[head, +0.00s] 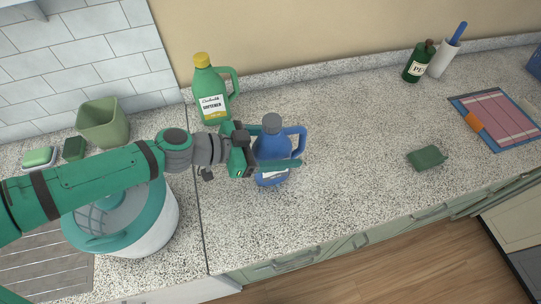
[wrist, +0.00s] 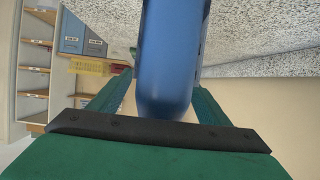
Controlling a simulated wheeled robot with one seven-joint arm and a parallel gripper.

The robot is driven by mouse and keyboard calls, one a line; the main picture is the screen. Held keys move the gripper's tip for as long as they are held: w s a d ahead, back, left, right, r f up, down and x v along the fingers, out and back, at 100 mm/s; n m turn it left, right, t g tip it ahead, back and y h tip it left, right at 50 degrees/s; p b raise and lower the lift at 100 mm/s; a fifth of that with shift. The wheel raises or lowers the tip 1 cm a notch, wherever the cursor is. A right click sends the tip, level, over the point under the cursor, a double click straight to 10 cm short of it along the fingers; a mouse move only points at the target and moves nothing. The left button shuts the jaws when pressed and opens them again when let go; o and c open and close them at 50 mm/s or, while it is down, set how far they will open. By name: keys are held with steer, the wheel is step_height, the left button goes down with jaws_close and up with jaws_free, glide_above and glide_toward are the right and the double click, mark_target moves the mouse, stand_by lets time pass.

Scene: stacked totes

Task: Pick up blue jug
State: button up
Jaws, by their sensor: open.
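The blue jug (head: 271,149) stands upright on the speckled counter in the head view. It has a grey cap, a handle on its right side and a white label, partly hidden by my gripper. My gripper (head: 285,156) reaches in from the left, with its fingers open and the jug between them. In the wrist view the blue jug (wrist: 171,60) fills the middle, with green fingers of my gripper (wrist: 160,103) on both sides of it. Whether either finger touches the jug cannot be told.
A green softener jug (head: 210,95) stands close behind. A white and teal container (head: 150,225) and a green cup (head: 104,122) are at left. The counter (head: 350,160) right of the jug is clear.

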steer(key=shift+w+d+f, duration=0.2)
steer(key=shift+d+f, duration=0.1)
steer(key=shift+d, duration=0.3)
steer(key=shift+c, duration=0.6)
steer(key=c, duration=1)
steer(key=shift+r, duration=0.1)
steer(key=shift+c, duration=0.2)
